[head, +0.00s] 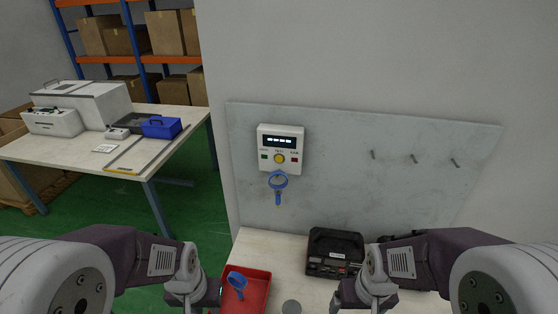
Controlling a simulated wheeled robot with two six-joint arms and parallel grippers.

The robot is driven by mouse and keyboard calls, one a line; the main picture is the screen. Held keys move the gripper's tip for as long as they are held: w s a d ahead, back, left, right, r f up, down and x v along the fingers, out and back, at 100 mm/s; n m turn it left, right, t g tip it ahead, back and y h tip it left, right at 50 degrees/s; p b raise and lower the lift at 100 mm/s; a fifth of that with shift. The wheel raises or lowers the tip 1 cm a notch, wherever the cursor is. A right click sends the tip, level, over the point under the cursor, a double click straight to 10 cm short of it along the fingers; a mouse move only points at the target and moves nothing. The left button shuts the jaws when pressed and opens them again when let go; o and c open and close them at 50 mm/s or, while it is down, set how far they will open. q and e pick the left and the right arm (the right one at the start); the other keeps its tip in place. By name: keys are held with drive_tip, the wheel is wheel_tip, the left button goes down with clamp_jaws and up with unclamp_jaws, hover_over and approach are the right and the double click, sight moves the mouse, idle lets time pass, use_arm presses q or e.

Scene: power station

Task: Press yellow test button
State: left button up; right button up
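The yellow test button (279,158) is round and sits at the middle of a white control box (280,137) mounted on the grey wall panel. A small dark display is above it, with a green button to its left and a red one to its right. My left gripper (197,302) is at the bottom edge, left of the red tray and well below the box. My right gripper (350,301) is at the bottom edge, below the dark case. Both are apart from the button. Their fingertips are small or cut off, so their opening is unclear.
A blue ring-shaped tool (278,184) hangs just below the box; another blue tool (237,281) lies in a red tray (257,290). A dark toolbox (335,252) stands against the panel (340,190). Pegs are at right. The space before the button looks clear.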

use_arm(q)
clamp_jaws()
idle(1.4)
